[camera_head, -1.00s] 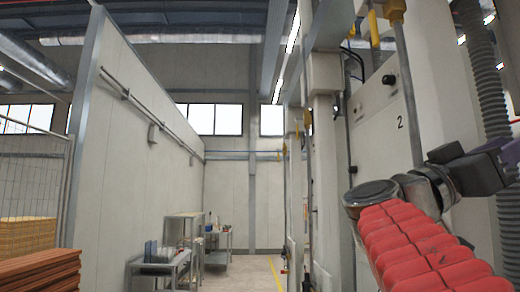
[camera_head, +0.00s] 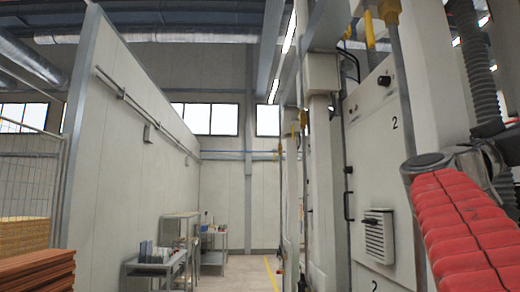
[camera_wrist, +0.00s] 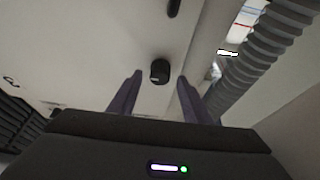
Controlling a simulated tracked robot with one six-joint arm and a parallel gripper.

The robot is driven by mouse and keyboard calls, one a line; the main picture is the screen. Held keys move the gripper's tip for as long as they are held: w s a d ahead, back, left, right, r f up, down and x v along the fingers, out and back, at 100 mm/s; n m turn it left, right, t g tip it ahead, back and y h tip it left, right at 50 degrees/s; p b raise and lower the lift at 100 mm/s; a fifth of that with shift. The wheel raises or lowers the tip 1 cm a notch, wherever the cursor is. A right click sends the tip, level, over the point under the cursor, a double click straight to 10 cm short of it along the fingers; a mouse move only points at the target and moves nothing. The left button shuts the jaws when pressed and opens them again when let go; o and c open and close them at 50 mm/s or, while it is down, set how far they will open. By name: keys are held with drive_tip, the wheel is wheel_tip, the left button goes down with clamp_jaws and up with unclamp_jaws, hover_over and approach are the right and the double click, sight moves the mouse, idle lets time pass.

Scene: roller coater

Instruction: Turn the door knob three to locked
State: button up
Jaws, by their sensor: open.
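In the wrist view, a small black door knob (camera_wrist: 160,71) sits on a pale panel, just ahead of the fingertips and roughly centred between them. My gripper (camera_wrist: 160,80) is open, with one purple finger on each side of the knob's line. I cannot tell how far the fingertips are from the panel. Nothing is held. My gripper is not visible there.
A ribbed grey hose (camera_wrist: 265,60) runs close to the right finger; it also shows in the head view (camera_head: 480,60). A vent (camera_head: 378,236) sits low on the panel. Pipes run beside the panel. A metal bench (camera_head: 155,266) stands further back on open floor.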

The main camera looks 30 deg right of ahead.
drive_tip(key=shift+x, duration=1.1)
drive_tip(key=shift+c, duration=0.2)
drive_tip(key=c, duration=1)
